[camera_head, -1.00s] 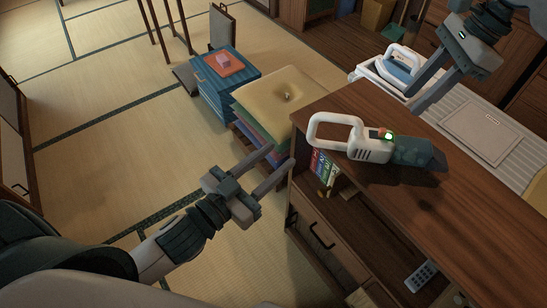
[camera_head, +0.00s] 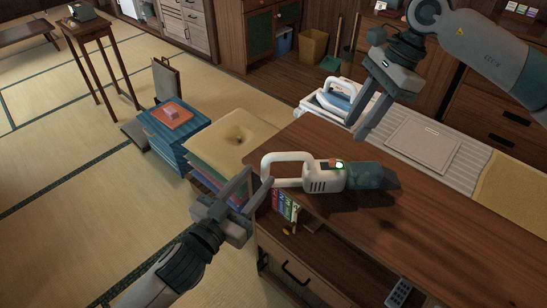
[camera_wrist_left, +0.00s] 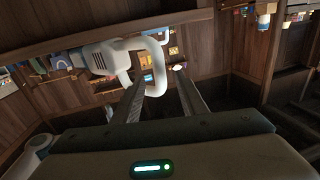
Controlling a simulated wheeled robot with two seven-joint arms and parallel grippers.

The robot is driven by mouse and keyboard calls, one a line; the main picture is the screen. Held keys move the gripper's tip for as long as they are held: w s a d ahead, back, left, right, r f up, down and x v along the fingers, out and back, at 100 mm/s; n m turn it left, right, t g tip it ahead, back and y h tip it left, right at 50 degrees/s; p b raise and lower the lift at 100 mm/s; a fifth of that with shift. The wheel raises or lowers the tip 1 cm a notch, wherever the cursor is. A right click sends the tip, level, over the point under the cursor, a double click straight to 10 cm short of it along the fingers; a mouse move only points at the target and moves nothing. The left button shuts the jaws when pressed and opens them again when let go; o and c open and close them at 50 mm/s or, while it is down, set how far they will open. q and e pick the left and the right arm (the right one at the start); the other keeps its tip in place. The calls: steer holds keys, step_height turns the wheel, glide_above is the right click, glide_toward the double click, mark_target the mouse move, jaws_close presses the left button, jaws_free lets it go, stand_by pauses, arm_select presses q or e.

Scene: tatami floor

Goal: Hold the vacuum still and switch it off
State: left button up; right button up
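The handheld vacuum (camera_head: 327,178) lies on the wooden cabinet top. It has a white body, a white loop handle at its left end, a dark nozzle to the right, and a red and glowing green spot on top. My left gripper (camera_head: 258,188) is open beside the handle, its fingers pointing at the loop's left end. In the left wrist view the vacuum's handle (camera_wrist_left: 157,66) reaches down near and partly between the open fingers (camera_wrist_left: 163,90); I cannot tell whether they touch it. My right gripper (camera_head: 361,120) is open and empty above and behind the vacuum.
A white rack with a clothes iron (camera_head: 338,97) stands behind the cabinet. Stacked cushions (camera_head: 236,140) and a blue box (camera_head: 172,137) sit left of it. The cabinet's open shelf holds books (camera_head: 286,205) and a remote (camera_head: 399,293). The cabinet top right of the vacuum is clear.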

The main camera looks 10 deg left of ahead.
mark_target(274, 158)
arm_select(q)
steer(key=x, duration=0.8)
steer(key=shift+w+d, duration=0.1)
steer(key=shift+w, duration=0.25)
jaws_close()
